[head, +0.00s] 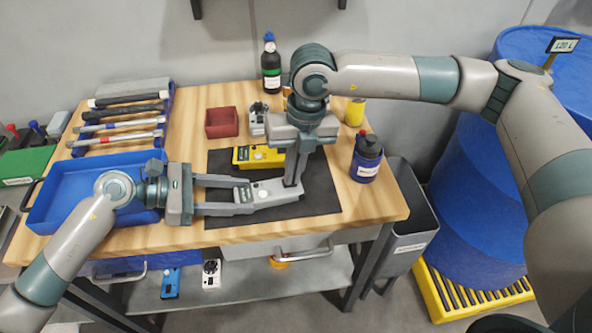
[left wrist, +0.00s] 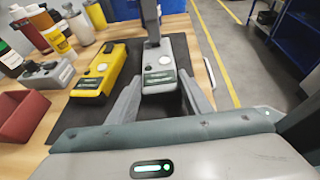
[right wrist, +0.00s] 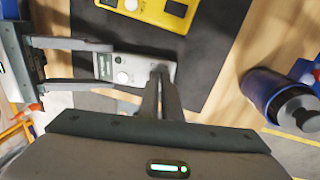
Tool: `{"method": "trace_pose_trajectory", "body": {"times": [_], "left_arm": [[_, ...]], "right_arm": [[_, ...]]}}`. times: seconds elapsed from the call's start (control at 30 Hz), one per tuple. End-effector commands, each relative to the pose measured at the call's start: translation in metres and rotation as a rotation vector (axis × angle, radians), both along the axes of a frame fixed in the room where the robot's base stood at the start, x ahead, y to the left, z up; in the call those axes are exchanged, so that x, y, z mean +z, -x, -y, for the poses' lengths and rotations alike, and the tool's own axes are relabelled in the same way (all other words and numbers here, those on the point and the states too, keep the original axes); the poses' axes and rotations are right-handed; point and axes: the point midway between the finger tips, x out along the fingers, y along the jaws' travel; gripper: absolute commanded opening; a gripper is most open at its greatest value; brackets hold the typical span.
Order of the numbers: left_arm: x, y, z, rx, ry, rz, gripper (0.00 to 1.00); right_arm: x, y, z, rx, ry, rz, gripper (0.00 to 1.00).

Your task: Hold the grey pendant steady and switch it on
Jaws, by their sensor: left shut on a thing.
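The grey pendant (head: 283,188) lies flat on the black mat (head: 325,195), with a small dark display and a round white knob on top. It also shows in the left wrist view (left wrist: 162,50) and the right wrist view (right wrist: 136,66). My left gripper (head: 246,196) is shut on its left end, one finger along each long side. My right gripper (head: 290,184) points down at its other end with its fingers together and empty. Its tips (right wrist: 160,68) seem to touch the top, though a small gap cannot be ruled out. They hide whatever lies beneath.
A yellow pendant (head: 258,156) lies just behind the grey one. A dark blue bottle (head: 367,160) stands right of the mat. A red box (head: 221,122), a yellow can (head: 354,112) and a dark bottle (head: 271,65) stand behind. A blue tray (head: 75,182) is at left.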

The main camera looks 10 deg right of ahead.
Motion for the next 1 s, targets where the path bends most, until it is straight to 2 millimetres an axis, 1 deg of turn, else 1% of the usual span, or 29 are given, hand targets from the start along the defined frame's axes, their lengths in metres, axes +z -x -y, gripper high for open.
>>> {"method": "trace_pose_trajectory", "body": {"times": [0.03,0.1,0.27,0.37,0.57,0.8,1.0], "left_arm": [[0.002,0.006,0.007,-0.015,0.015,-0.002,0.09],[0.002,0.006,0.007,-0.015,0.015,-0.002,0.09],[0.002,0.006,0.007,-0.015,0.015,-0.002,0.09],[0.002,0.005,0.007,-0.014,0.015,-0.001,0.09],[0.001,0.003,0.005,-0.008,0.010,-0.001,0.09],[0.001,0.002,0.003,-0.005,0.006,-0.001,0.09],[0.000,0.001,0.002,-0.002,0.004,-0.001,0.09]], "right_arm": [[-0.010,0.006,-0.009,0.012,-0.014,-0.015,0.00],[-0.009,0.007,-0.009,0.013,-0.014,-0.015,0.00],[-0.005,0.007,-0.008,0.013,-0.014,-0.015,0.00],[0.003,0.007,-0.006,0.012,-0.013,-0.013,0.00],[0.034,0.004,0.004,0.003,-0.006,0.000,0.00],[0.082,0.003,0.011,0.000,-0.005,0.005,0.00],[0.117,0.003,0.016,0.000,-0.003,0.004,0.00]]}}
